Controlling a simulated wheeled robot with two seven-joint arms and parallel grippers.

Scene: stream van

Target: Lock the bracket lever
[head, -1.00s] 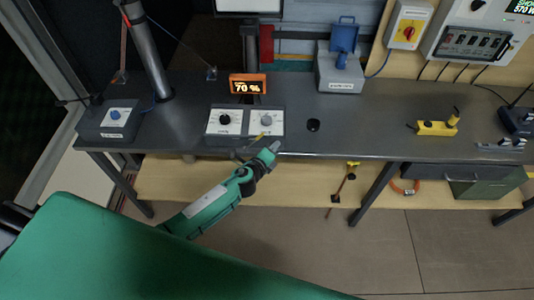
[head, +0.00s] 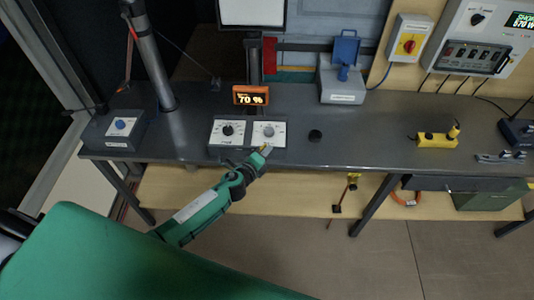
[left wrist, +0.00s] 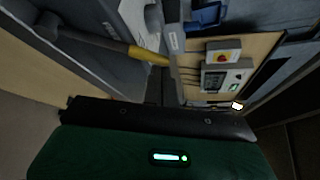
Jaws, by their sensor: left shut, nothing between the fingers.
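No part is clearly marked as the bracket lever. A yellow block (head: 436,139) with a short upright stub sits on the right of the bench. A thin rod with a yellow top (head: 353,181) hangs below the bench's front edge. My left gripper (head: 264,150) is shut and empty beside the right-hand dial box (head: 269,133); contact cannot be told. It is well left of both yellow things. The left wrist view shows a brownish rod with a yellow end (left wrist: 150,55) at upper left; what it belongs to is unclear. My right gripper is out of view.
The dark bench (head: 370,150) runs across the view. An orange 70 % display (head: 250,95) stands behind the dial boxes.

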